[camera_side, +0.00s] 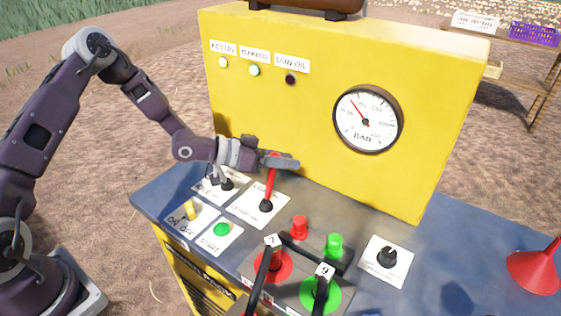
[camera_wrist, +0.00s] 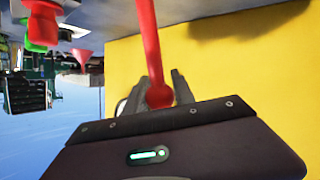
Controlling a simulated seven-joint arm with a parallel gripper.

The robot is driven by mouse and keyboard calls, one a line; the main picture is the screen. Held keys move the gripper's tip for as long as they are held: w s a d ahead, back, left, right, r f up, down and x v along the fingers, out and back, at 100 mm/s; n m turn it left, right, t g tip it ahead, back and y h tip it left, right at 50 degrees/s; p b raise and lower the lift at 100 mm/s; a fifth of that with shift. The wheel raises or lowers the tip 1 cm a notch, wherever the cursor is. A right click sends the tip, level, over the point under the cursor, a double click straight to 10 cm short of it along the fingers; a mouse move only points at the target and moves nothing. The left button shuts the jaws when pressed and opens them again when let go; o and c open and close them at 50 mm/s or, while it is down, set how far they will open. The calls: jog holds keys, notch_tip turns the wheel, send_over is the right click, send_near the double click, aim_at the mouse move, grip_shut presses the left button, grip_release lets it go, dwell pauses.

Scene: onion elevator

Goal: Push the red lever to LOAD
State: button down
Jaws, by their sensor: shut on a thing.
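The red lever (camera_side: 270,187) rises from a black boot on a white label plate (camera_side: 246,208) on the blue panel top. It leans slightly toward the yellow back panel. Part of the plate's lettering reads LOAD at its far end; the rest is too small to read surely. My gripper (camera_side: 284,161) is at the lever's upper end, its fingers closed around it. In the wrist view the red lever (camera_wrist: 149,50) runs down between the two grey fingers of my gripper (camera_wrist: 159,90), its rounded end between them. The fingers partly hide the lever's tip in the side view.
The yellow panel (camera_side: 300,110) with a gauge (camera_side: 368,121) stands right behind my gripper. A key switch (camera_side: 191,211), green START button (camera_side: 221,229), red and green plugs (camera_side: 335,243), black handles, a knob (camera_side: 387,257) and a red funnel (camera_side: 537,268) surround the lever.

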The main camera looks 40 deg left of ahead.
jog(key=shift+a+f, duration=0.1)
jog(key=shift+f, duration=0.4)
jog(key=c, duration=1.1)
grip_release()
jog(key=shift+w, duration=0.1)
jog(key=shift+r, duration=0.15)
jog(key=shift+r, duration=0.1)
notch_tip(320, 180, up, 10)
jog(key=shift+f, duration=0.1)
